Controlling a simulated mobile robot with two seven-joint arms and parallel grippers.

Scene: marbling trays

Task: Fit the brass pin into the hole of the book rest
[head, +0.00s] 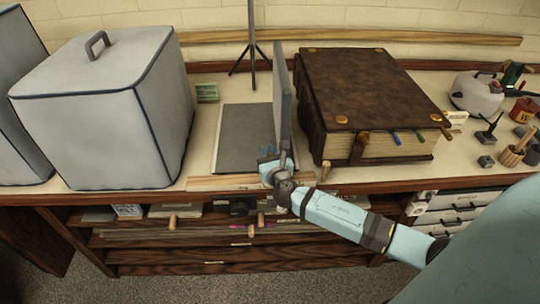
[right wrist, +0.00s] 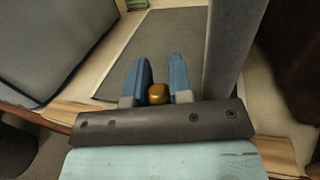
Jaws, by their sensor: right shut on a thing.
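My right gripper (head: 268,153) is at the front edge of the table, over the near end of a flat grey board. In the right wrist view its two blue fingers (right wrist: 159,78) are shut on the brass pin (right wrist: 157,94), whose rounded golden end shows between them. In the head view the pin cannot be made out. An upright grey panel (head: 283,92), seen nearly edge-on, stands just beyond the gripper; it may be part of the book rest. It also shows right of the fingers in the right wrist view (right wrist: 226,50). No hole is visible. My left gripper is not in view.
A large grey covered box (head: 100,110) stands left of the flat grey board (head: 240,140). A thick brown book (head: 370,85) lies close on the right. A black stand (head: 251,45) is behind. A wooden strip (head: 220,182) runs along the table's front edge.

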